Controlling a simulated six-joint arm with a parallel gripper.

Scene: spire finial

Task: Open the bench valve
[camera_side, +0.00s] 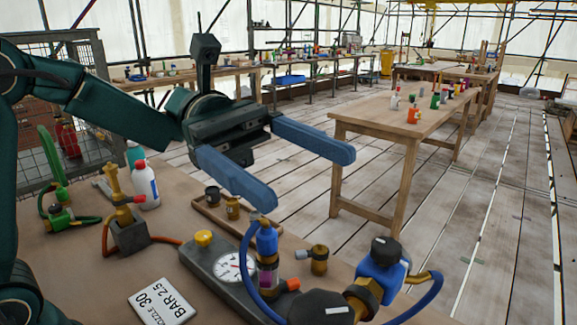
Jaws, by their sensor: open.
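At the bench's front right, a valve-like fitting has a blue body (383,272), a black knob with a white mark, and brass parts. A second black cap (320,307) with a white mark sits beside it, cut off by the lower edge. I cannot tell for certain which is the bench valve, or whether it is open or closed. My gripper (305,177) is above and behind these fittings, its two blue fingers spread wide with nothing between them. It touches no fitting that I can see.
A grey block with a pressure gauge (234,267) and yellow button stands mid-bench, beside a blue torch-like piece (267,250). A card (162,302) reads "BAR 2.5, NOZZLE 30". A white bottle (145,185), brass fittings and hoses crowd the left. A wooden table (400,118) stands beyond.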

